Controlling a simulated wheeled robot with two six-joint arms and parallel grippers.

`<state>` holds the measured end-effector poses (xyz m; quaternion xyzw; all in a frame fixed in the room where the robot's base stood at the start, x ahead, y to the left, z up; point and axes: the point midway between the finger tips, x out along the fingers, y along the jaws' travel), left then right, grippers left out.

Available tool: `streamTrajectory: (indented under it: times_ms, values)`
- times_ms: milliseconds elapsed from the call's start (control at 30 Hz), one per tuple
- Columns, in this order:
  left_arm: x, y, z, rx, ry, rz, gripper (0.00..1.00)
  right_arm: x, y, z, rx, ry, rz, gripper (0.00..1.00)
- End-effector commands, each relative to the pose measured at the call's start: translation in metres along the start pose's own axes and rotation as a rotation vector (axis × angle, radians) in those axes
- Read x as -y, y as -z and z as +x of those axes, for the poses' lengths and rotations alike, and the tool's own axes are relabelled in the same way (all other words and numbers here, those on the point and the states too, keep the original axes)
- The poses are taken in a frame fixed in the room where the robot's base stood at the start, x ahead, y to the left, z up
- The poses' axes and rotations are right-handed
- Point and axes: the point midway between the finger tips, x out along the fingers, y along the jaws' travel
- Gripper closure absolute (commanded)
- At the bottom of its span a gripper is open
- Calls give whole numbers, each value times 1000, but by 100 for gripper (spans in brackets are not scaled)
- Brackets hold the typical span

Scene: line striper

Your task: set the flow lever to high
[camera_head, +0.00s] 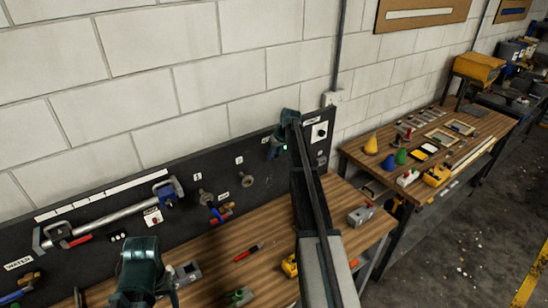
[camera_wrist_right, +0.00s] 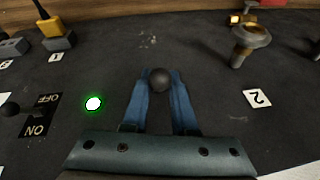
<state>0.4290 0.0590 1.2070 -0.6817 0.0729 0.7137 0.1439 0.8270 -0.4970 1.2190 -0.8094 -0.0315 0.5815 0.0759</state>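My right gripper (camera_wrist_right: 160,80) has its blue fingers on both sides of a dark ball knob (camera_wrist_right: 160,76) at the dark board. The fingertips appear to touch the knob, with no clear gap. Whether this knob belongs to the flow lever cannot be told, as no flow label shows beside it. In the head view my right gripper (camera_head: 276,148) is at the right end of the board, partly hidden by my arm. My left gripper (camera_head: 146,296) is low at the left over the bench; its fingers are not clear.
In the wrist view a green light (camera_wrist_right: 93,103) and an ON/OFF switch (camera_wrist_right: 40,115) sit left of the fingers, a brass fitting (camera_wrist_right: 249,45) right. The wooden bench (camera_head: 215,255) holds a red marker (camera_head: 249,252) and a grey block (camera_head: 361,216). A second table (camera_head: 470,130) stands right.

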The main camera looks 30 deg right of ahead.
Motion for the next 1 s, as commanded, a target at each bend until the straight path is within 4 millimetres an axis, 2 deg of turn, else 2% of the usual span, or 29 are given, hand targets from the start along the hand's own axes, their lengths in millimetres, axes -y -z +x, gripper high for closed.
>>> streamTrajectory:
  times_ms: [67, 400, 667, 733, 1000]
  values:
    - [0, 0, 0, 0, 0, 0, 27, 0, -1, 0, 2, 0, 0, 60]
    - [0, 0, -3, 0, 0, -1, 27, -1, -2, -4, 5, -1, 0, 60]
    - [3, -2, -36, 1, -2, -18, 27, 1, 0, -38, 4, 0, 0, 60]
    - [2, -2, -28, 1, -2, -19, 27, -7, -19, -38, 4, -1, 3, 60]
    - [2, -2, -28, 1, -2, -18, 27, -34, -69, -58, 3, -2, 3, 60]
